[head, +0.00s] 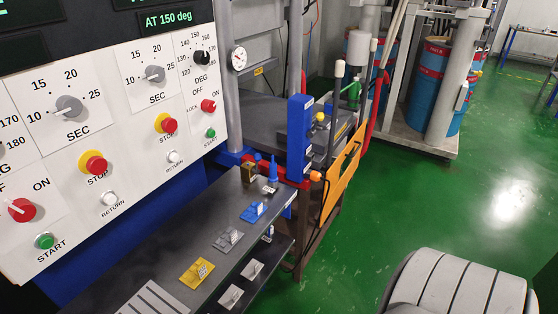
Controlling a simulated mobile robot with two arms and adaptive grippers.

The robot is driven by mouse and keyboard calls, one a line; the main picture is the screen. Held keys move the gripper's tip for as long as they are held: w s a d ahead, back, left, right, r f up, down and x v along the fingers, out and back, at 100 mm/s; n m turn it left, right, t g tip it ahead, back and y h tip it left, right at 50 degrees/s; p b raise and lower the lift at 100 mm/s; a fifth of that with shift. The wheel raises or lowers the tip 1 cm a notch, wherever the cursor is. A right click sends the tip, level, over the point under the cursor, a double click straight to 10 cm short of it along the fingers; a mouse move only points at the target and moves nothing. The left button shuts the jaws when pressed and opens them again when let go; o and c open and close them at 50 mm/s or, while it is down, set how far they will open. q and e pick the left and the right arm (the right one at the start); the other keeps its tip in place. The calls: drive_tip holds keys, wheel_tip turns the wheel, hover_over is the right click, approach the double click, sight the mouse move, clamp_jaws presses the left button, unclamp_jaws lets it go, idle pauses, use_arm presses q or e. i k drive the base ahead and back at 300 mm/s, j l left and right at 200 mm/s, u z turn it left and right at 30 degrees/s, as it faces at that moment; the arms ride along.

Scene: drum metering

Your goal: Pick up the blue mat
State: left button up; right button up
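A small blue mat (249,214) lies flat on the dark shelf below the control panel, near its right edge. A small upright piece with a whitish face stands on it. A grey mat (224,243) and a yellow mat (190,277) lie nearer in the same row. Neither of my grippers shows in the head view. A pale ribbed part at the bottom right looks like part of my own arm, with no fingers visible.
The dark shelf (205,225) runs along the panel (120,110) with its knobs and buttons. Pale plates (252,270) lie on a lower shelf. A blue post (299,130) and an orange plate (343,175) stand beyond. Green floor (430,210) is clear to the right.

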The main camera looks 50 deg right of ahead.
sight(253, 212)
drive_tip(key=z, duration=1.25)
drive_tip(key=u, duration=0.15)
drive_tip(key=i+l+u, duration=0.15)
drive_tip(key=l+u, duration=0.4)
drive_tip(key=l, duration=0.25)
drive_tip(key=i+l+u, duration=0.1)
drive_tip(key=l+u, duration=0.2)
drive_tip(key=l, duration=0.15)
